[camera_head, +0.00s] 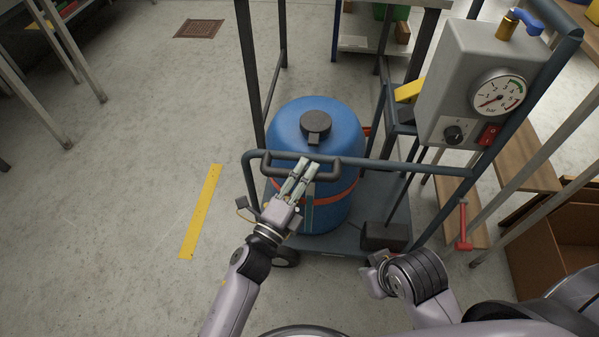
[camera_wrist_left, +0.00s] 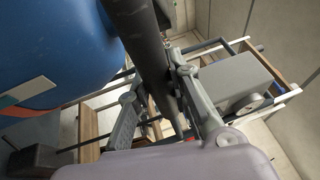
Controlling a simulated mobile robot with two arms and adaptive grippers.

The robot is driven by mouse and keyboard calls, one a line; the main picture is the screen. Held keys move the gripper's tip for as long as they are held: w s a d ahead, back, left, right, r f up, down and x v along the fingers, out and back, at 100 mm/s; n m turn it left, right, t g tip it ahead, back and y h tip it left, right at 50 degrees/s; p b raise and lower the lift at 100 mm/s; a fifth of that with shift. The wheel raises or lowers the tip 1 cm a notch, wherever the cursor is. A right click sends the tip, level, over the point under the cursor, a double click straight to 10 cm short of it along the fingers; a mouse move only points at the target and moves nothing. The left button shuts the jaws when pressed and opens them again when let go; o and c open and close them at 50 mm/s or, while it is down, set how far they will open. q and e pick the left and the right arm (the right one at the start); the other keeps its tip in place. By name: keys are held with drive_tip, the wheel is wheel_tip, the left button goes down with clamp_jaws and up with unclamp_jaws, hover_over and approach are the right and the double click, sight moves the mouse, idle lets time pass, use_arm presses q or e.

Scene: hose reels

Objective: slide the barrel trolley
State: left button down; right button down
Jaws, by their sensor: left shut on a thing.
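The barrel trolley (camera_head: 375,203) is a dark blue-grey wheeled platform with a tube frame. It carries an upright blue barrel (camera_head: 318,128) with a black cap and an orange strap. My left gripper (camera_head: 308,170) is shut on the black grip bar (camera_head: 290,161) of the trolley's push handle, in front of the barrel. The left wrist view shows the dark bar (camera_wrist_left: 150,45) running between the fingers (camera_wrist_left: 155,95), with the barrel (camera_wrist_left: 50,45) beside it. My right gripper (camera_head: 375,275) is low, near the platform's front right corner; its fingers are hard to make out.
A grey control box (camera_head: 470,85) with a gauge and red switch stands on the right of the trolley frame. Cardboard boxes (camera_head: 555,235) and a shelf frame lie further right. A yellow floor strip (camera_head: 201,212) lies left of the trolley, with mostly clear concrete around it.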

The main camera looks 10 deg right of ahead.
use_arm(q)
drive_tip(key=c, duration=1.4)
unclamp_jaws()
drive_tip(key=shift+c, duration=0.2)
drive_tip(key=shift+a, duration=0.1)
drive_tip(key=shift+s+a+f, duration=0.1)
drive_tip(key=shift+s+a, duration=0.05)
drive_tip(key=v, duration=1.1)
drive_tip(key=shift+s+a, duration=0.15)
drive_tip(key=shift+s, duration=0.05)
